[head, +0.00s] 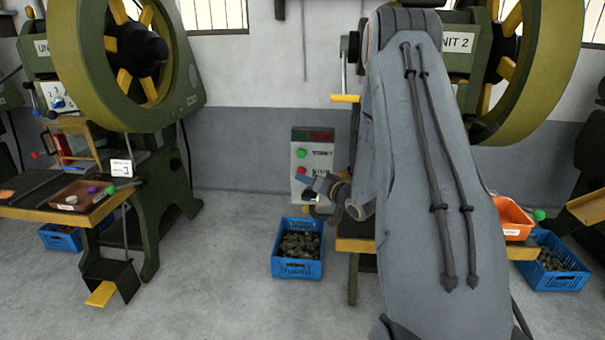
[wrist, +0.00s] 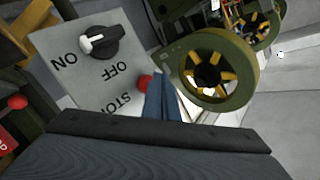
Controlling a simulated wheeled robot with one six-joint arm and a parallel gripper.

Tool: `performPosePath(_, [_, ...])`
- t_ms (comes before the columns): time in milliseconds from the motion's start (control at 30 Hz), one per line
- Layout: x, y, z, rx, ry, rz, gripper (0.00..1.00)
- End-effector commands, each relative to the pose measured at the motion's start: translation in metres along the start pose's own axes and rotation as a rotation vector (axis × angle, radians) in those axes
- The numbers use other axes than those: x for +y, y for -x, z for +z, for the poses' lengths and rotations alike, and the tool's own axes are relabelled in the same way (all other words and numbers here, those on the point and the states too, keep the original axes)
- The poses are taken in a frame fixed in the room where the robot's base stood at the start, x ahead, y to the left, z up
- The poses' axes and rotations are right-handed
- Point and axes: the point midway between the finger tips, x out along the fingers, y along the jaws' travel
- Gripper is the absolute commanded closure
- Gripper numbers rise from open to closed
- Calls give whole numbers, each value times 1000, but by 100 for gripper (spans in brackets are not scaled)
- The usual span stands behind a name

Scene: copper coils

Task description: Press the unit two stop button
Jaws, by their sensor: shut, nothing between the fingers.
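In the wrist view, a grey panel (wrist: 62,70) carries a black ON/OFF knob (wrist: 101,43) and a red button (wrist: 145,83) beside the word STOP. My gripper (wrist: 162,97) is shut and empty, its fingertips close beside this red button and partly overlapping it; I cannot tell whether they touch. In the head view, my gripper (head: 317,186) is in front of a grey control box (head: 322,152) with a green button (head: 301,153) and a red button (head: 301,171). My arm covers much of the machine marked UNIT 2 (head: 459,42).
A blue crate of dark parts (head: 297,250) stands on the floor below my gripper. Another blue crate (head: 553,270) and an orange bin (head: 513,218) are at the right. A green press with a flywheel (head: 145,55) is at the left.

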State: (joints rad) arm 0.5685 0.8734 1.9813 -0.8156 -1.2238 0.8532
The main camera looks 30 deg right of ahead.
Motion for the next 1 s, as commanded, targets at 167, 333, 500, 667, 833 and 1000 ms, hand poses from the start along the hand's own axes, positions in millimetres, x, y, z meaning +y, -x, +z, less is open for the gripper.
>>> performPosePath(167, [0,0,1,-1,0,0,100])
performPosePath(333, [-7,9,6,-2,-2,1,100])
performPosePath(500, [-15,20,14,-2,-1,1,100])
performPosePath(667, [-22,30,21,-2,-1,0,100])
performPosePath(833, [-26,35,25,-1,-1,0,100])
performPosePath(1000, [-25,35,26,-1,0,0,100])
